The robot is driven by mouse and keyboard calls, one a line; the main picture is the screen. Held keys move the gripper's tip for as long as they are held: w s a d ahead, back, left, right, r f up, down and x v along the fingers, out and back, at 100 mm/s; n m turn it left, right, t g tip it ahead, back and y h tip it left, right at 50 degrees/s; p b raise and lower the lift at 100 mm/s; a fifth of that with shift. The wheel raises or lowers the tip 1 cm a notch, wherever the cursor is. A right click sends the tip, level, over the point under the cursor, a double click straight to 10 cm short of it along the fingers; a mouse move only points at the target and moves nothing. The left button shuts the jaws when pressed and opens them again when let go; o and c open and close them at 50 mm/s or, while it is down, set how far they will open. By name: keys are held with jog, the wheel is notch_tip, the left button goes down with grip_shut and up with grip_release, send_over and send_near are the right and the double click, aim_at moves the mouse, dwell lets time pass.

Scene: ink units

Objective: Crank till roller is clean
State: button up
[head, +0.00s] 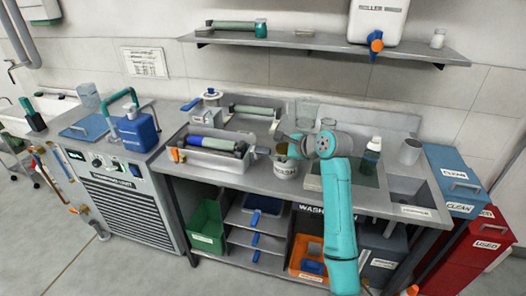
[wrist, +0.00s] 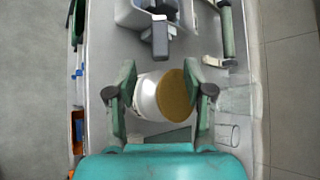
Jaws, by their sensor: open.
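A grey trough (head: 226,163) on the bench holds a roller (head: 212,145) with a green part and a blue part. A dark crank handle (head: 262,150) sticks out at the trough's right end; it also shows in the wrist view (wrist: 160,38), beyond my fingertips. My gripper (head: 284,148) is open and low over a white labelled pot (head: 286,170), right of the trough. In the wrist view my gripper (wrist: 160,72) has its fingers on either side of the pot (wrist: 147,97), which has a brown-yellow top. I cannot tell whether they touch it. The roller's surface is too small to judge.
A second green roller (head: 255,109) lies behind the trough. Clear glasses (head: 306,114) stand near my wrist. A dark bottle (head: 371,150) and a grey cup (head: 410,151) stand to the right. A shelf (head: 330,43) with a white container (head: 378,18) hangs above.

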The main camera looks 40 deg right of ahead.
aim_at(264, 150)
jog(key=x, duration=0.9)
jog(key=shift+w+f, duration=0.25)
jog(key=shift+w, duration=0.1)
grip_shut()
